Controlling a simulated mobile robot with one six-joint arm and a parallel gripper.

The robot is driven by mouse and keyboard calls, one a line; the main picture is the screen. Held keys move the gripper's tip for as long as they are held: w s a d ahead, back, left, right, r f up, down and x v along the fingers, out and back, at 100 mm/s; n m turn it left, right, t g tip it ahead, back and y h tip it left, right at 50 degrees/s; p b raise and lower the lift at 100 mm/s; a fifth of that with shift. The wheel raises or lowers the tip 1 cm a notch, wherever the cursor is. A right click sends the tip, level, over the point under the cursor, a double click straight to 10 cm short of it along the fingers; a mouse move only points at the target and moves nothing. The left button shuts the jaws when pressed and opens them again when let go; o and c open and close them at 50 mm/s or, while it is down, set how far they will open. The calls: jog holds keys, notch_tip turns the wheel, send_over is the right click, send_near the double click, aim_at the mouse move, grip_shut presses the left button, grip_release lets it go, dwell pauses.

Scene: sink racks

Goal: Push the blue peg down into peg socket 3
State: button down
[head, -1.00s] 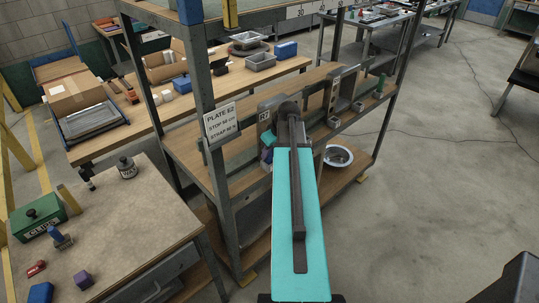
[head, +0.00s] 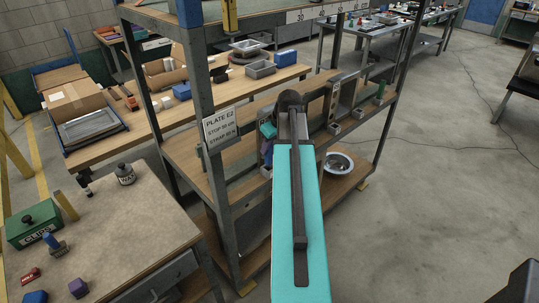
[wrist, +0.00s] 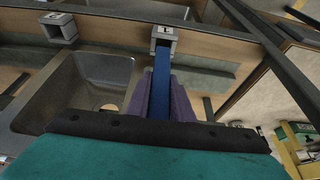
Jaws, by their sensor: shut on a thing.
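In the wrist view, my gripper (wrist: 160,92) has two purple fingers shut on the long blue peg (wrist: 162,66). The peg runs away from the fingers, and its far end meets a small grey socket block (wrist: 172,46) with a white label. I cannot read the label surely or tell how deep the peg sits. In the head view, my gripper (head: 267,150) shows only in part beside the shelf's upright plate, mostly hidden behind my teal arm.
Another grey socket block (wrist: 58,27) stands to the left in the wrist view, above a grey sink basin (wrist: 75,92). In the head view, a shelf post with a sign (head: 220,124) stands left of my arm. A metal bowl (head: 338,163) sits on the lower shelf.

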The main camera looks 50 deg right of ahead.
jog(key=shift+r+b, duration=0.45)
jog(key=shift+r, duration=1.65)
jog(key=shift+s, duration=0.1)
